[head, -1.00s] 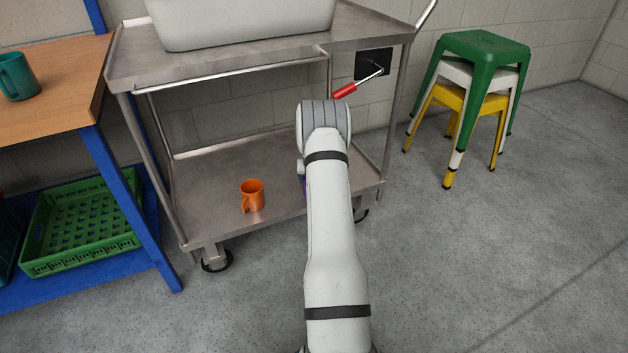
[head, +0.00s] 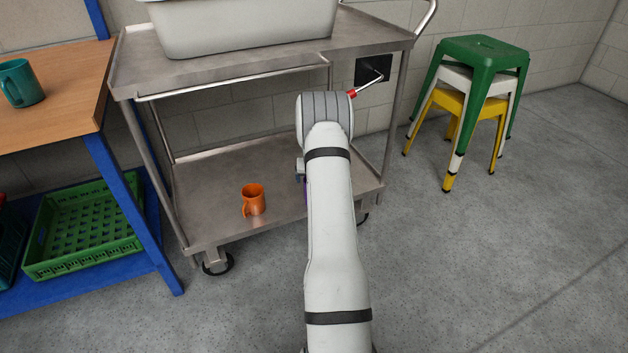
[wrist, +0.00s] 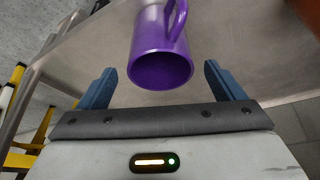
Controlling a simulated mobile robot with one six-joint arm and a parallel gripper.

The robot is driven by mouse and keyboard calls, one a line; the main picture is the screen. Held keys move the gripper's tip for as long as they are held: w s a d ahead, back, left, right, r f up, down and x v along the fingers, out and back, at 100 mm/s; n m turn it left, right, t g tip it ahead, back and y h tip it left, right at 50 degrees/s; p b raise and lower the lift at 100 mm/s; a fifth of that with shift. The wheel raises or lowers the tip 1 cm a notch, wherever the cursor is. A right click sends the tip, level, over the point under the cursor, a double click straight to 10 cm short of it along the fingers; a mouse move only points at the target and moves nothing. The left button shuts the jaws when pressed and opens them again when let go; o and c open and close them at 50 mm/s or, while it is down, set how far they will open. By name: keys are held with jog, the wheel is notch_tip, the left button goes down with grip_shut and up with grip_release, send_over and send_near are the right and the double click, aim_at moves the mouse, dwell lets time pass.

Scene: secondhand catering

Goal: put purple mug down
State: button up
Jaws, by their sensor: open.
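The purple mug (wrist: 160,62) shows in the wrist view between and just beyond the fingers of my gripper (wrist: 161,84). Its round end faces the camera and its handle points up in the picture. My gripper is open, with a gap on each side of the mug. The mug is over the metal shelf surface; I cannot tell whether it touches it. In the head view my arm hides nearly all of the mug, with only a thin purple sliver beside the arm.
An orange mug (head: 254,199) stands on the lower shelf of the metal cart (head: 215,224), left of my arm. The upper shelf carries a grey tub (head: 240,30). A table with a teal mug (head: 20,83) is left, and stacked stools (head: 480,60) are right.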

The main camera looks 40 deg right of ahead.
jog(key=s+a+r+n+y+p, duration=0.1)
jog(key=s+a+r, duration=0.2)
jog(key=a+r, duration=0.5)
jog(key=s+a+r+n+g, duration=0.1)
jog(key=s+a+r, duration=0.3)
jog(key=a+r, duration=0.35)
jog(key=s+a+r+n+y+p, duration=0.1)
jog(key=s+a+r, duration=0.2)
jog(key=a+r, duration=0.5)
jog(key=s+a+r+n, duration=0.2)
jog(key=s+a, duration=0.6)
jog(key=s, duration=0.3)
jog(key=s+a+r+n+g, duration=0.1)
jog(key=s+a+r+n, duration=0.1)
jog(key=s+a, duration=0.7)
jog(key=s+r, duration=0.1)
jog(key=s, duration=0.2)
jog(key=shift+s+g+y, duration=0.3)
jog(key=shift+y, duration=0.1)
